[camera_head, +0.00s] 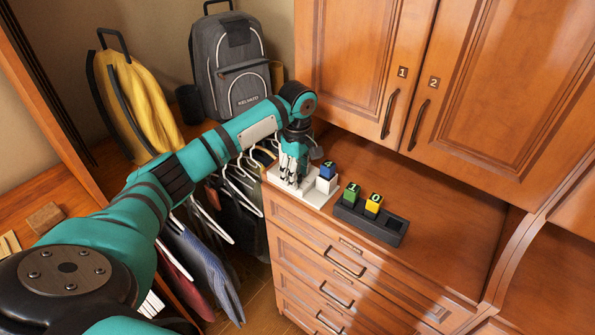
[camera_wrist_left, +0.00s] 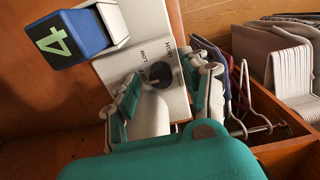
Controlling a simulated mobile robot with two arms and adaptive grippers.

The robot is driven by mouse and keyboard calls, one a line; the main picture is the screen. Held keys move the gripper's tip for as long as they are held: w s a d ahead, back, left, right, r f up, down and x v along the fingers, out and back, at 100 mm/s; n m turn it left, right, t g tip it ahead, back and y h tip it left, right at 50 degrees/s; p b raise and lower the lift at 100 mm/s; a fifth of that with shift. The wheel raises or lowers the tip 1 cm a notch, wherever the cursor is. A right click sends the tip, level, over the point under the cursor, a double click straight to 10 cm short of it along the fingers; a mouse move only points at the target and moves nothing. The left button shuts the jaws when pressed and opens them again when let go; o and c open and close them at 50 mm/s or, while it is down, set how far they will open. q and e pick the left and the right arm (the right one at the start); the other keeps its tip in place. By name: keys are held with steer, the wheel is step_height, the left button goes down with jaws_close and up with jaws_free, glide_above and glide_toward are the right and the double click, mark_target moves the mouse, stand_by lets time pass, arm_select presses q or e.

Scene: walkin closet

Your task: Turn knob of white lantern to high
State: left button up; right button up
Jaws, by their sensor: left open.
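The knob's exact setting is too small to read surely. My left gripper (camera_head: 291,178) points down over the lantern. In the left wrist view, its open fingers (camera_wrist_left: 165,88) stand on either side of the knob; whether they touch it I cannot tell. My right gripper is not in view.
Hangers (camera_head: 238,170) with clothes hang left of the counter. Cabinet doors (camera_head: 362,60) overhang behind; the counter's right is clear.

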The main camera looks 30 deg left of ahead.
arm_select(q)
jaws_close()
stand_by(0.4)
steer(key=m, duration=0.5)
steer(key=shift+m, duration=0.3)
steer(key=m, duration=0.5)
steer(key=shift+m, duration=0.3)
jaws_free()
